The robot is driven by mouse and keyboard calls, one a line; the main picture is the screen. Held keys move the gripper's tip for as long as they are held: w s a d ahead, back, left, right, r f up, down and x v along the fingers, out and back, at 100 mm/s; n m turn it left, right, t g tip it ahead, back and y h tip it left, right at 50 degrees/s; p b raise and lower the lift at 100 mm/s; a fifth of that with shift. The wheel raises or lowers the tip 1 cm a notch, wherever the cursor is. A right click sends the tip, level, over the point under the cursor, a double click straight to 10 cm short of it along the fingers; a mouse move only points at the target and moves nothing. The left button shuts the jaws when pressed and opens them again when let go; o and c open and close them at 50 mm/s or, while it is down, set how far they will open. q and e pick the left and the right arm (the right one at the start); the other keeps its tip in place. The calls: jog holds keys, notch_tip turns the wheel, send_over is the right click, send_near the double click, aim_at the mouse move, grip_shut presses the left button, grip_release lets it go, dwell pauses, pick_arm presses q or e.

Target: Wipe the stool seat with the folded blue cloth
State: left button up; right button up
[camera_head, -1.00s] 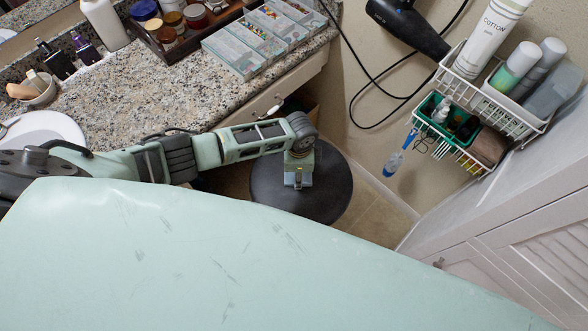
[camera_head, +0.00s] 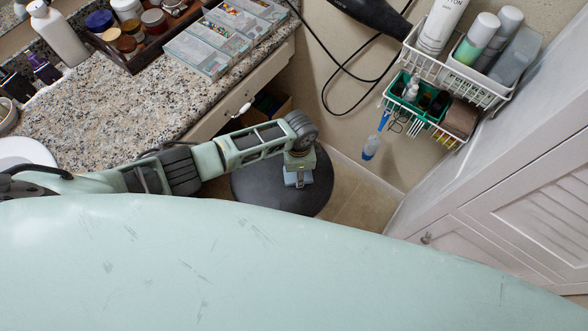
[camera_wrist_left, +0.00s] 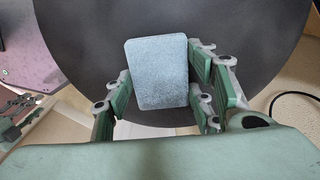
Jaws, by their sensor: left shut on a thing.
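The stool seat (camera_head: 252,192) is a round dark disc below the counter's front edge. It fills much of the left wrist view as a dark surface (camera_wrist_left: 75,52). My left gripper (camera_head: 298,180) is over the right part of the seat, pointing down. It is shut on the folded blue cloth (camera_wrist_left: 160,70), a light blue block between its fingers. Only a small piece of the cloth shows under the gripper in the head view. I cannot tell whether the cloth touches the seat. My right gripper is not in view.
A granite counter (camera_head: 110,120) with a drawer stands at the left and back, holding bottles, jars and clear boxes (camera_head: 200,50). A white wire rack (camera_head: 470,75) and a hair dryer with hanging cord (camera_head: 375,15) are on the wall. A white cabinet (camera_head: 510,200) stands at right.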

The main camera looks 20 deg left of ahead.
pick_arm(q)
notch_tip(320, 180, up, 6)
jog(key=p, duration=0.6)
jog(key=shift+a, duration=0.1)
notch_tip(320, 180, up, 3)
jog(key=p, duration=0.3)
dwell(0.5)
